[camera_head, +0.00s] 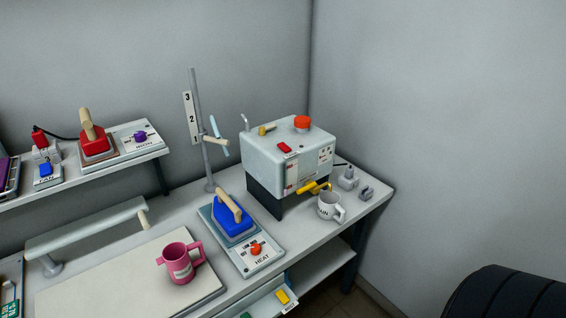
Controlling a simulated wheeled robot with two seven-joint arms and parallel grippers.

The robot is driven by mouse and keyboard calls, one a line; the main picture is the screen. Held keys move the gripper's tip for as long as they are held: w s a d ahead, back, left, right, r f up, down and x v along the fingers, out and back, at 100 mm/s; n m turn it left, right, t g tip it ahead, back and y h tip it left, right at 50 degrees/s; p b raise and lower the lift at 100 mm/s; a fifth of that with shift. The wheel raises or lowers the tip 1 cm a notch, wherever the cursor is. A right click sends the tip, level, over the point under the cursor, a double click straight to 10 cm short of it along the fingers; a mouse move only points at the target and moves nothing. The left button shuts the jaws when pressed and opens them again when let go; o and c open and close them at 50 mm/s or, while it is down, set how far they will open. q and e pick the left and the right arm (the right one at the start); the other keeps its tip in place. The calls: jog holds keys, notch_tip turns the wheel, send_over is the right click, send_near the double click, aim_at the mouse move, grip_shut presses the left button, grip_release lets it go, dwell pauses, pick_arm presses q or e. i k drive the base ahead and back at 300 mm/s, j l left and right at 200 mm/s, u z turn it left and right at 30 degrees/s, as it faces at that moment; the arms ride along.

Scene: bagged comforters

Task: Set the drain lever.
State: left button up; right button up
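A grey-white box-shaped machine (287,160) stands on dark legs near the right end of the worktop. A yellow lever or spout (314,188) sticks out low on its front; I take this to be the drain lever, but its exact setting is too small to tell. A white mug (329,206) with dark lettering, partly readable as "AIN", stands just below and right of the yellow part. The machine's top carries a red-orange knob (302,122), a red switch (285,147) and a small brass-coloured handle (266,130). Neither of my grippers is in view.
A blue iron (233,219) sits on the HEAT panel left of the machine. A pink mug (181,263) stands on a pale board (110,290). A post (199,130) with a numbered scale stands behind. A red iron (97,140) is on the left shelf. Grey fittings (348,178) lie right of the machine.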

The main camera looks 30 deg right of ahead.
aim_at(310, 185)
jog(key=i+z, duration=0.1)
jog(key=z, duration=0.35)
jog(key=j+z, duration=0.1)
jog(key=z, duration=0.35)
jog(key=i+j+z, duration=0.1)
jog(key=z, duration=0.3)
